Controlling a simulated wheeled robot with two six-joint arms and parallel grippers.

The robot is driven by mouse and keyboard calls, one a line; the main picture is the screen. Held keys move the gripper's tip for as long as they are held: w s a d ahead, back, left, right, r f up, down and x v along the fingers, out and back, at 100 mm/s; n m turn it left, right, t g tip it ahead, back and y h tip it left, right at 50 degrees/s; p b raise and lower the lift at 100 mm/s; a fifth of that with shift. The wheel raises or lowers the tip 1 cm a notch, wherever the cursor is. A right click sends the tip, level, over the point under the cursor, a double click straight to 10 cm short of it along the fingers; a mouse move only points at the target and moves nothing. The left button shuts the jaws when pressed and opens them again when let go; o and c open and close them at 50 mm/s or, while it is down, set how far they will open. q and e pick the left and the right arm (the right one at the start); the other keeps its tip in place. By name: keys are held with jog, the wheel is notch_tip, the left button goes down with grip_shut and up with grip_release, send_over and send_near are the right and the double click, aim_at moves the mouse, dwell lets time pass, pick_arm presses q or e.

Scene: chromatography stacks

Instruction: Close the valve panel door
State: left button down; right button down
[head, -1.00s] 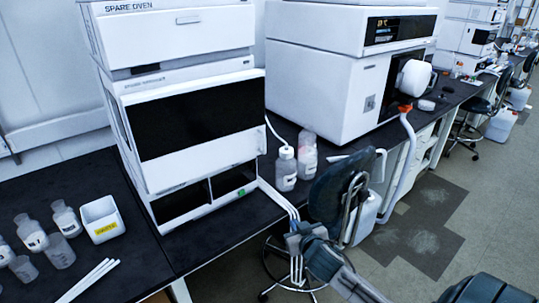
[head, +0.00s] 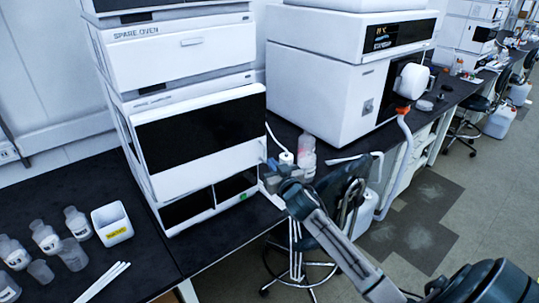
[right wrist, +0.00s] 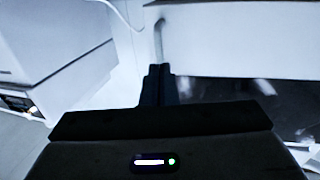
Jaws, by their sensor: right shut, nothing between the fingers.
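The lower module (head: 208,200) of the white instrument stack shows two dark openings and a green light. A thin white piece at its right corner (head: 272,196) looks like the valve panel door standing open, seen nearly edge-on. My right gripper (head: 268,170) is at that corner, beside the thin piece and partly in front of it. I cannot tell whether it touches. In the right wrist view its dark fingers (right wrist: 157,85) are together and empty, below a pale upright strip (right wrist: 158,42) and left of a white panel (right wrist: 235,40). My left gripper is out of view.
White-capped bottles (head: 306,158) stand behind the gripper, beside a large white instrument (head: 315,85). A chair (head: 345,195) stands by the bench edge under my right arm. Bottles, a white bin (head: 112,224) and white rods (head: 102,282) lie at left.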

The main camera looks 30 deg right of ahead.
jog(key=shift+w+d+p, duration=0.15)
jog(key=shift+w+p, duration=0.1)
jog(key=shift+w, duration=0.45)
jog(key=shift+w+d+p, duration=0.1)
jog(key=shift+w+p, duration=0.15)
jog(key=shift+w, duration=0.45)
jog(key=w, duration=0.1)
jog(key=w+d, duration=0.1)
jog(key=w, duration=0.1)
jog(key=shift+r+b, duration=0.1)
jog(key=shift+b, duration=0.2)
jog(key=shift+r, duration=0.35)
